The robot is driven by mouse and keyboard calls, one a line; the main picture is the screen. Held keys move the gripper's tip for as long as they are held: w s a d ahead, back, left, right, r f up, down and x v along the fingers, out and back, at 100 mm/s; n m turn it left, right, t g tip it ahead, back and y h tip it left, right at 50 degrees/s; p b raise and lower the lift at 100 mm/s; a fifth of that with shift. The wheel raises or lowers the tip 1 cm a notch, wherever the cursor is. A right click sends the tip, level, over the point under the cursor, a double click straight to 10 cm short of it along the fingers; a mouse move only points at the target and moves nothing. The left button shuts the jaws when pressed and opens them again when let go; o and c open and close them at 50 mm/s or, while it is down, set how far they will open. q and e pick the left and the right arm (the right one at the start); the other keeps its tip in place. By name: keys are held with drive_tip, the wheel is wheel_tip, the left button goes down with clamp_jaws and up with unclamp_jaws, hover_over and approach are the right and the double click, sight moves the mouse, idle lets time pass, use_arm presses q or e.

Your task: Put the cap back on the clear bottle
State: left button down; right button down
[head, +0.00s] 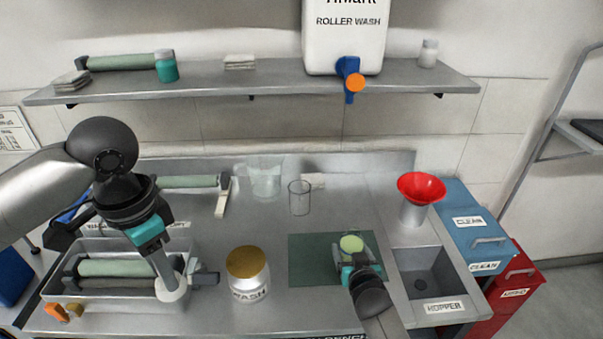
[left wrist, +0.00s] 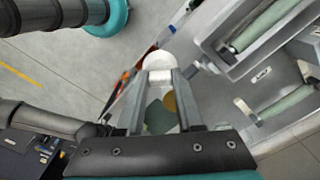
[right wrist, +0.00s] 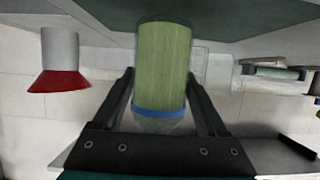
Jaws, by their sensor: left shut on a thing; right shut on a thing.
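The clear bottle (head: 351,244) stands on the green mat (head: 308,266) at the right of the bench. It holds pale green liquid and has a blue band near its neck in the right wrist view (right wrist: 163,70). My right gripper (head: 358,268) is shut around it. The white, round cap (head: 171,292) is at the tips of my left gripper (head: 176,278), which is shut on it in front of the roller tray. The cap also shows in the left wrist view (left wrist: 158,63). Cap and bottle are well apart.
A gold-lidded WASH jar (head: 248,287) stands between the grippers. A beaker (head: 300,198) and a jug (head: 265,177) stand behind. The hopper (head: 424,283) and red funnel (head: 421,187) are right of the mat. The roller tray (head: 58,284) is at the left.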

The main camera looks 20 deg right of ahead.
sight(159, 289)
drive_tip(key=shift+w+r, duration=0.15)
drive_tip(key=shift+r, duration=0.1)
